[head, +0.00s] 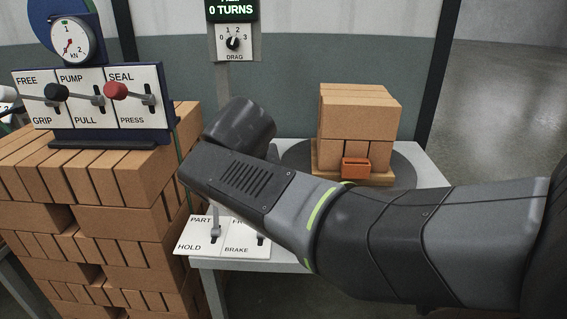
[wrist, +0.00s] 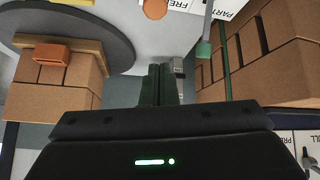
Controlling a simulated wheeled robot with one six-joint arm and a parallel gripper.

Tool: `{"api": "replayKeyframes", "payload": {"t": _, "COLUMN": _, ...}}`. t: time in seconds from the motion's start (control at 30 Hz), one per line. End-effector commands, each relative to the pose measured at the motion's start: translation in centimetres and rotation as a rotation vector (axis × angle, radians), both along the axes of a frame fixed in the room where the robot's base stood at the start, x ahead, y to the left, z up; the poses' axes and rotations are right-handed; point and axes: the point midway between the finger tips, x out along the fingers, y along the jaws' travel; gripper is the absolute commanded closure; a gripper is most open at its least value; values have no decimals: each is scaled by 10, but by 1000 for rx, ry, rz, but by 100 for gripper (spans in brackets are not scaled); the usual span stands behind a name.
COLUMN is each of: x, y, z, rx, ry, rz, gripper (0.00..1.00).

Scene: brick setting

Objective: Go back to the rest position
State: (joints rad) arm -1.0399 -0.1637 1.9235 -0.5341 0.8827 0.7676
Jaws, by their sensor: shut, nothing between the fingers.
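In the wrist view, my gripper (wrist: 160,84) has its two dark fingers together with nothing between them. It points into the space between a strapped brick pile (wrist: 255,75) on the right and a stack of bricks (wrist: 60,82) on the left. In the head view, my arm reaches in from the right edge and bends over the front of a small table (head: 215,263). The fingers are hidden there behind my own arm.
The brick stack (head: 358,110), with an orange clip (head: 355,168), stands on a dark round plate (head: 405,166). A lever panel (head: 90,98) with a gauge (head: 71,40) sits on the brick pile (head: 110,215). PART/HOLD and BRAKE levers (head: 197,237) are near my arm. A DRAG dial (head: 233,44) is behind.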

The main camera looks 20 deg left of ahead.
Motion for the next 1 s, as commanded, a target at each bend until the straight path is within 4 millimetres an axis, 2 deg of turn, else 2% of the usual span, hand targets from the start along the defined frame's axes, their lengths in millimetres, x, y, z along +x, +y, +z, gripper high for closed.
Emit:
{"api": "replayKeyframes", "payload": {"t": 0.47, "x": 4, "y": 1, "z": -5, "rx": -1, "ry": 1, "rz": -1, "gripper": 100}}
{"api": "replayKeyframes", "payload": {"t": 0.97, "x": 58, "y": 21, "z": -65, "rx": -2, "ry": 2, "rz": -4, "gripper": 100}}
{"api": "replayKeyframes", "payload": {"t": 1.0, "x": 60, "y": 22, "z": -59, "rx": -4, "ry": 8, "rz": -2, "gripper": 100}}
